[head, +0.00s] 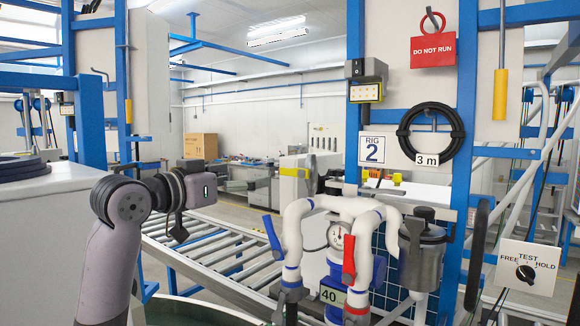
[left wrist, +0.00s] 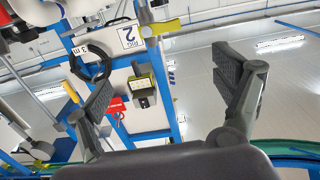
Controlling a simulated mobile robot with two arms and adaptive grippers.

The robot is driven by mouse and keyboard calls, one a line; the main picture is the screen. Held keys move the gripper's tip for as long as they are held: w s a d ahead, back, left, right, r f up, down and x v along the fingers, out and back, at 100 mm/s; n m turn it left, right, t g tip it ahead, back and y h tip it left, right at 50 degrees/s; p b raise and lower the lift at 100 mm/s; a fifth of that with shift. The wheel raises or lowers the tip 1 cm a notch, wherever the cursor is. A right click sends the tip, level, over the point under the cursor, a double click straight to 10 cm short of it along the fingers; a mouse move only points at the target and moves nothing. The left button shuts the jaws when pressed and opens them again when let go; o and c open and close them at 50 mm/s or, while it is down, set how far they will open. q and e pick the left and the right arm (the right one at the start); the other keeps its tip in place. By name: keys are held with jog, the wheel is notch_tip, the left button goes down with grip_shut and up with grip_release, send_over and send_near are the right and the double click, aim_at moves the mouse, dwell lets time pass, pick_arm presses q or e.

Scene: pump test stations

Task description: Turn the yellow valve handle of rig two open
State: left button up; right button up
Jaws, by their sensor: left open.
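The yellow valve handle (head: 293,172) of rig two points left from a grey valve body, below and left of the RIG 2 label (head: 372,150). In the left wrist view, which is turned upside down, the handle (left wrist: 161,28) lies level at the top, right of the label (left wrist: 130,37). My left gripper (head: 180,212) is to the left of the handle, clear of it. Its two fingers are wide apart (left wrist: 168,85) with nothing between them, and the handle shows beyond them. My right gripper is not in view.
White pipes (head: 330,204) with a blue lever (head: 272,238), a red lever (head: 348,260) and a gauge stand in front at the rig. A grey canister (head: 422,258) is at right. A roller conveyor (head: 215,245) runs behind my arm. The air between gripper and handle looks clear.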

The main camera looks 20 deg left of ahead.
aim_at(293, 169)
pick_arm(q)
jog(key=p+x, duration=0.6)
jog(key=x, duration=0.9)
jog(key=shift+p, duration=0.3)
jog(key=shift+w+d, duration=0.15)
jog(key=shift+w, duration=0.35)
jog(key=shift+f, duration=0.1)
jog(key=shift+c, duration=0.6)
jog(key=c, duration=1.1)
